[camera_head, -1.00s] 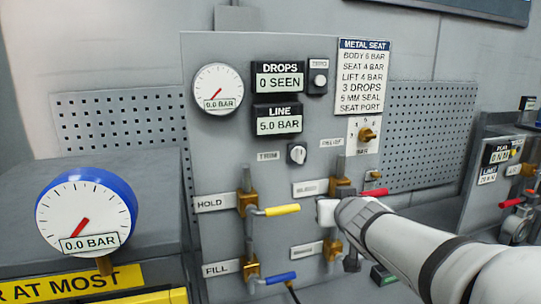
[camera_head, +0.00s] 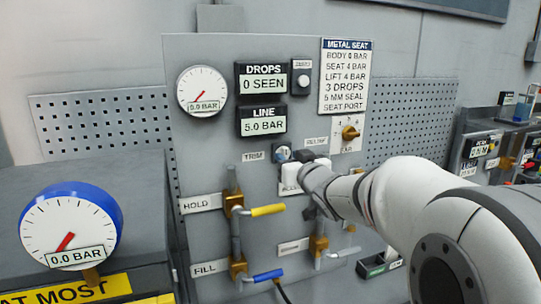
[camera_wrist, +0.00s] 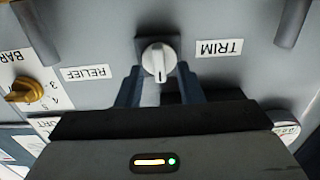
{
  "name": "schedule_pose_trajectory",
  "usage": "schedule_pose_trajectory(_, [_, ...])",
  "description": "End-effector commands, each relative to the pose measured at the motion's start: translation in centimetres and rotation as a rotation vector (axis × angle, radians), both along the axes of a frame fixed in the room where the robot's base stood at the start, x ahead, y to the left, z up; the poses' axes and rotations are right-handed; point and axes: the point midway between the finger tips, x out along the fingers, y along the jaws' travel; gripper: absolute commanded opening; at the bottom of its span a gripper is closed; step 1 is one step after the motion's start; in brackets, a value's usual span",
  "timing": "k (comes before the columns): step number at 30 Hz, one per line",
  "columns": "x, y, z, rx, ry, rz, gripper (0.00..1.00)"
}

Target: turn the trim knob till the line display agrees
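The trim knob (camera_head: 283,153) is a small light knob on the grey panel beside the TRIM label. In the wrist view the knob (camera_wrist: 158,62) is white with a dark pointer line running up and down the picture. My gripper (camera_wrist: 160,84) is open, its two dark fingers apart on either side just below the knob; I cannot tell if they touch it. In the head view my gripper (camera_head: 306,172) is at the knob's lower right and partly hides that area. The LINE display (camera_head: 263,121) reads 5.0 BAR.
The DROPS display (camera_head: 263,79) reads 0 SEEN. A brass relief knob (camera_head: 350,133) is right of the trim knob. Valves with yellow (camera_head: 267,210) and blue (camera_head: 268,275) handles stand below. A blue-rimmed gauge (camera_head: 70,225) at left reads 0.0 BAR.

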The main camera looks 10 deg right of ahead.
Motion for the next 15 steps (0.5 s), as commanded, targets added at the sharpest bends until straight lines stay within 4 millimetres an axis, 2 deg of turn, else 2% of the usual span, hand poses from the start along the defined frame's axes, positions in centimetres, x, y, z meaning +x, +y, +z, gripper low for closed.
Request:
schedule_pose_trajectory(4, [0.72,0.12,0.01,0.000,0.001,0.000,0.34])
schedule_pose_trajectory(11, [0.76,0.10,-0.02,0.000,0.000,-0.001,0.34])
schedule_pose_trajectory(15, [0.75,0.08,-0.02,0.000,0.000,-0.002,0.24])
